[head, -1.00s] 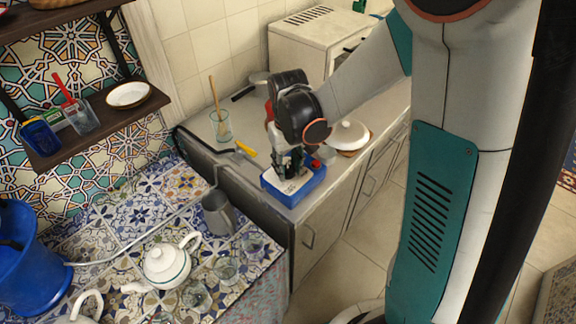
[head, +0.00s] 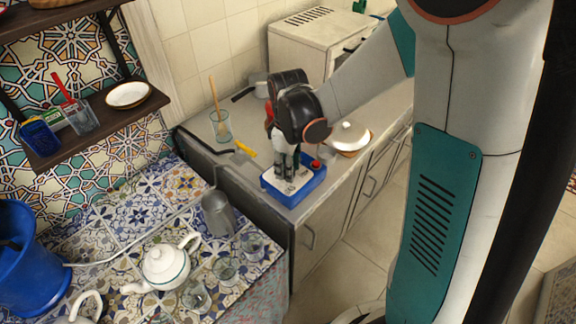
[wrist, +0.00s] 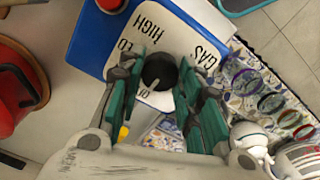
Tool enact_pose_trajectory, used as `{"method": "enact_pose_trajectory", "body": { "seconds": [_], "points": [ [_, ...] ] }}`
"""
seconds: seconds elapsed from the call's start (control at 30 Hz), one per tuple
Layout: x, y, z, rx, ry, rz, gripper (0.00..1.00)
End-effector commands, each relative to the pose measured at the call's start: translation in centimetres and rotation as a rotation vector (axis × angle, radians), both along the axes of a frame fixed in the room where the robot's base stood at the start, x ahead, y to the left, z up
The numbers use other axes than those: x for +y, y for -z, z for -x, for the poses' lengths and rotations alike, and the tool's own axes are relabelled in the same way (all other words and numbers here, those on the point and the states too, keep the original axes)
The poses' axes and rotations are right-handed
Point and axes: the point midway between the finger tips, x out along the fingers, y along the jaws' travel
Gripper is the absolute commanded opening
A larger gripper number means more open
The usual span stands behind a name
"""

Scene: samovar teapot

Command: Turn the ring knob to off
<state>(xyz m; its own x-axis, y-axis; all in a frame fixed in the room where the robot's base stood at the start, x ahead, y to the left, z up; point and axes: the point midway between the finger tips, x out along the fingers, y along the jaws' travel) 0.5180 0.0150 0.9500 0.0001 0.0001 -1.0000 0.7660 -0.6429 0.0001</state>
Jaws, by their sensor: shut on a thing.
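The black knob (wrist: 159,70) sits on a white plate (wrist: 180,28) printed with "GAS", "HIGH" and other partly covered letters. The plate lies on a blue box (head: 302,190) at the front corner of the counter. My gripper (head: 286,178) reaches down onto the plate. In the wrist view its two green-padded fingers (wrist: 158,78) stand on either side of the knob and are shut on it. In the head view the fingers hide the knob. The "OFF" mark and the knob's pointer cannot be made out.
A red button (head: 316,164) is on the box, close behind the gripper. A lidded dish (head: 348,138), a glass with a wooden stick (head: 221,128) and a yellow-handled tool (head: 245,148) lie around it. A metal jug (head: 218,214) and white teapot (head: 166,264) stand on the tiled table.

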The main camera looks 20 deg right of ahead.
Motion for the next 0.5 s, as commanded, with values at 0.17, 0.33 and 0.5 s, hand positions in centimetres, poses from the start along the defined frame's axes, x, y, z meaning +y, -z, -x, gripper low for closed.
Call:
{"method": "enact_pose_trajectory", "body": {
  "seconds": [0.17, 0.33, 0.5],
  "points": [
    [0.00, 0.00, -0.01, 0.000, -0.032, 0.000, 0.09],
    [0.00, 0.00, -0.01, 0.000, -0.041, 0.000, 0.09],
    [0.00, 0.00, -0.01, 0.000, -0.041, 0.000, 0.09]
  ]
}}
